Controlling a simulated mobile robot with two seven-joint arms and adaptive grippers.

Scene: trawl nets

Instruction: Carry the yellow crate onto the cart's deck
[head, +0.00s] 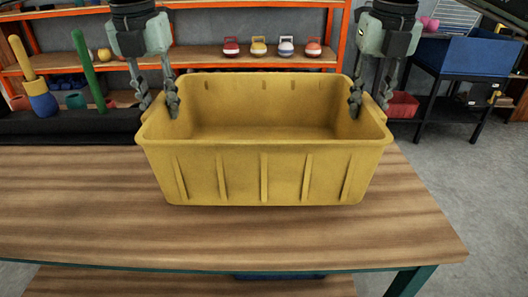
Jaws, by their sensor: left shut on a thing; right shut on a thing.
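The yellow crate (265,175) is upright, level and empty, at the middle of the wooden table in the head view. My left gripper (160,103) is shut on the crate's left end wall at the rim. My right gripper (367,102) is shut on its right end wall at the rim. I cannot tell whether the crate's base touches the tabletop or hangs just above it. No cart deck can be made out for certain.
The wooden table (80,205) is bare left and right of the crate. Behind it stands an orange-framed shelf (200,55) with several kettlebell-like items. A dark stand with a blue bin (482,56) is at the back right. Grey floor (480,190) is open on the right.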

